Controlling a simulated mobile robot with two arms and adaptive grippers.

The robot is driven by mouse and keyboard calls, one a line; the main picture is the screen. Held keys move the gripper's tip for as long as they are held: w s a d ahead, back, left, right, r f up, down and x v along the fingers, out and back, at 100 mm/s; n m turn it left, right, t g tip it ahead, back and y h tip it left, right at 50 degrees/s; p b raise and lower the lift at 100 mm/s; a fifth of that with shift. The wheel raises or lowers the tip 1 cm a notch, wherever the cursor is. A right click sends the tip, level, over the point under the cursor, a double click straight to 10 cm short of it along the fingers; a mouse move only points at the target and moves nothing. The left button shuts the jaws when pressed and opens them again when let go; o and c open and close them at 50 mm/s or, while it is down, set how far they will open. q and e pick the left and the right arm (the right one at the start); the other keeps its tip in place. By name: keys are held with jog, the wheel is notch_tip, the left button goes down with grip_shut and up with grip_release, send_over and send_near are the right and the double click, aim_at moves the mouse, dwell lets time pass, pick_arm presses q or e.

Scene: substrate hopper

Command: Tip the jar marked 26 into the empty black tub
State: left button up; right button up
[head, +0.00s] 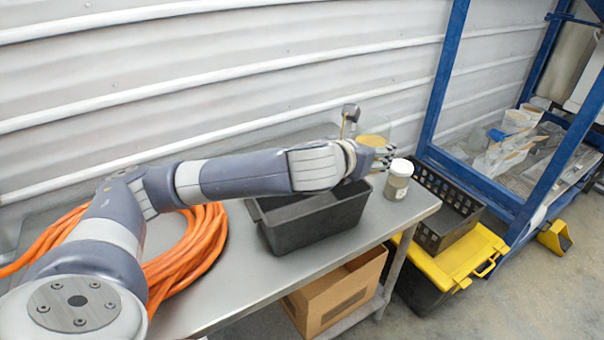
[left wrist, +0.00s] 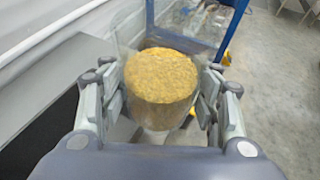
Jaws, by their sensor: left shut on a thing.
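My left gripper (head: 382,155) is shut on a clear jar (head: 374,138) with coarse yellow-brown contents. It holds the jar roughly upright, above the table near the tub's right end. In the left wrist view the gripper (left wrist: 160,98) has its fingers on both sides of the jar (left wrist: 162,85). No number can be read on it. The black tub (head: 318,228) stands on the table under my left forearm, which hides part of its opening; the visible inside is dark, with no contents seen. My right gripper is in neither view.
A white-lidded jar (head: 398,180) stands on the metal table (head: 250,285) right of the tub. Coiled orange cable (head: 190,245) lies at left. A ribbed wall (head: 200,70) runs behind. A black crate (head: 440,215), yellow-lidded box (head: 462,262) and blue frame (head: 440,85) stand at right.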

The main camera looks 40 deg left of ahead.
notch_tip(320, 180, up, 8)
jog(key=p, duration=0.6)
pick_arm(q)
jog(key=s+a+f+n+t+h+b, duration=0.1)
jog(key=a+f+n+h+b, duration=0.9)
jog(key=b, duration=0.9)
jog(key=a+n+h, duration=0.1)
jog(key=n+h, duration=0.2)
jog(key=shift+n+t, duration=0.3)
jog(key=shift+n, duration=0.1)
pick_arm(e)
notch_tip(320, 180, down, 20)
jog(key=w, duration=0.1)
pick_arm(q)
jog(key=shift+f, duration=0.2)
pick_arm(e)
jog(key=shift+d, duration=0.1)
